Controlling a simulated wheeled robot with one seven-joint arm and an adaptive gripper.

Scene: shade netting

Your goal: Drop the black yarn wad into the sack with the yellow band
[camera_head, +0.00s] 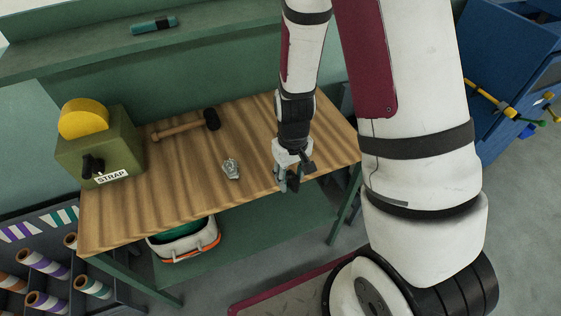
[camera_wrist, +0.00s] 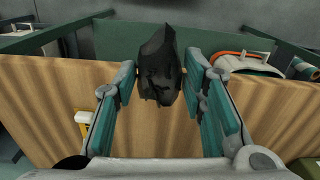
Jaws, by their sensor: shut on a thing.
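My gripper (camera_head: 292,180) hangs over the front right part of the wooden bench top, pointing down. In the wrist view my gripper (camera_wrist: 165,88) has its fingers on both sides of the black yarn wad (camera_wrist: 159,68), a dark, faceted lump held between the tips. In the head view the wad is small and dark against the fingers. I cannot make out a sack with a yellow band in either view. A white container with an orange band (camera_head: 186,242) and green inside sits below the bench; it also shows in the wrist view (camera_wrist: 248,62).
On the bench top (camera_head: 130,205) are a mallet (camera_head: 190,124), a crumpled grey piece (camera_head: 231,169) and a green STRAP box (camera_head: 98,150) with a yellow roll. Spools (camera_head: 45,262) fill a rack at left. A blue cabinet (camera_head: 500,60) stands at right.

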